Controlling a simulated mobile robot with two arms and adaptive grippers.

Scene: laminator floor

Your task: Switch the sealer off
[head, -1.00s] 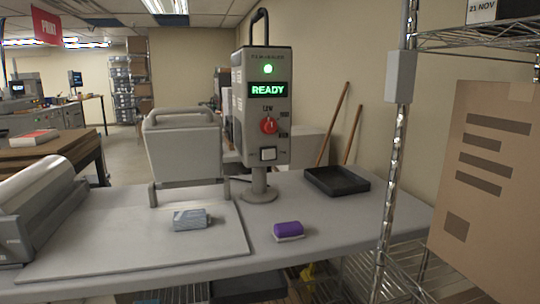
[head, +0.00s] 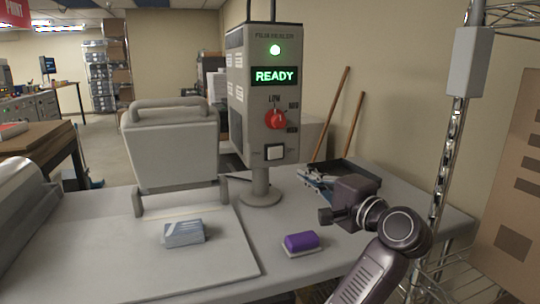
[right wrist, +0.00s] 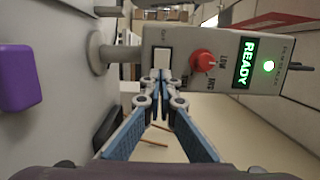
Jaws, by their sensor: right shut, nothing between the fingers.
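The sealer's grey control box (head: 262,95) stands on a short post on the table. Its green lamp (head: 275,49) is lit and its display (head: 274,76) reads READY. Below are a red knob (head: 275,119) and a white rocker switch (head: 274,152). In the right wrist view the box lies sideways, with the white switch (right wrist: 162,61) just beyond my fingertips. My right gripper (right wrist: 161,76) is shut and empty, pointing at the switch; contact cannot be told. In the head view my right gripper (head: 308,178) is right of the post, below the switch. My left gripper is out of view.
A black tray (head: 358,172) sits behind my right gripper. A chrome rack post (head: 444,170) stands at right. A grey hinged press (head: 172,150) stands left.

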